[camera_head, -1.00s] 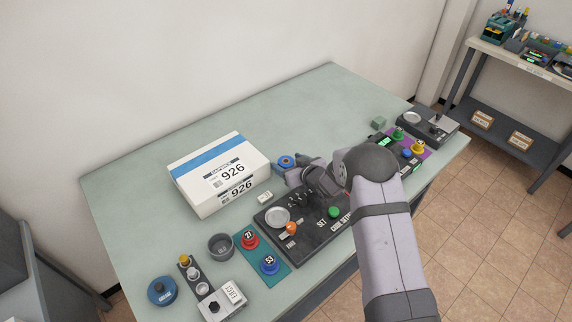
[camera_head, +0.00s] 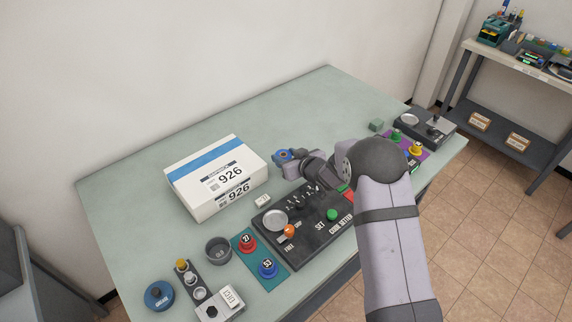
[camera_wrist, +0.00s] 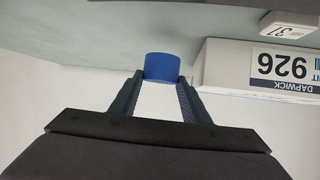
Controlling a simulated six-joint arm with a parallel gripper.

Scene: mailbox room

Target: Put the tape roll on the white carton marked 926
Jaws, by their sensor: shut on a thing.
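The tape roll (camera_head: 281,155) is blue with an orange-brown core. My gripper (camera_head: 287,158) is shut on it, just right of the carton in the head view. In the wrist view the blue roll (camera_wrist: 162,67) sits between the two fingertips of my gripper (camera_wrist: 161,82). The roll appears to be held above the table. The white carton marked 926 (camera_head: 205,199) lies flat on the table with a blue stripe across its top, and its top is bare. The carton (camera_wrist: 225,62) also shows at the right of the wrist view, apart from the roll.
A black panel with knobs and a dish (camera_head: 303,242) stands in front of the carton. A small white block (camera_head: 263,201) lies between them. A grey cup (camera_head: 218,250) and a teal plate with buttons (camera_head: 247,266) are nearer. The back of the green table (camera_head: 310,100) is clear.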

